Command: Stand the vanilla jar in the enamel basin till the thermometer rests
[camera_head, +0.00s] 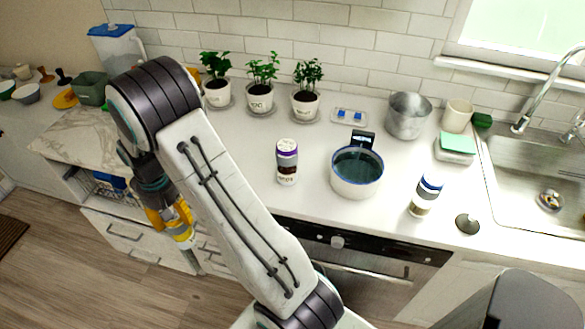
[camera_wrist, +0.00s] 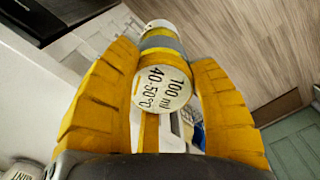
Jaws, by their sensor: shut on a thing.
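My gripper (camera_head: 180,222) hangs at the left, in front of the counter and over the floor side. The white enamel basin (camera_head: 356,187) with a blue rim stands on the counter, holding dark bluish water. A small black device (camera_head: 363,138), perhaps the thermometer, is at its back rim; its reading is illegible. A purple-lidded jar (camera_head: 287,161) stands left of the basin, a blue-lidded jar (camera_head: 426,196) right of it.
Several potted plants (camera_head: 261,97) line the wall. A metal pot (camera_head: 408,116), beige mug (camera_head: 457,115) and green sponge (camera_head: 458,142) stand near the sink (camera_head: 540,165). A dark disc (camera_head: 467,223) lies near the front edge. The counter left of the purple-lidded jar is clear.

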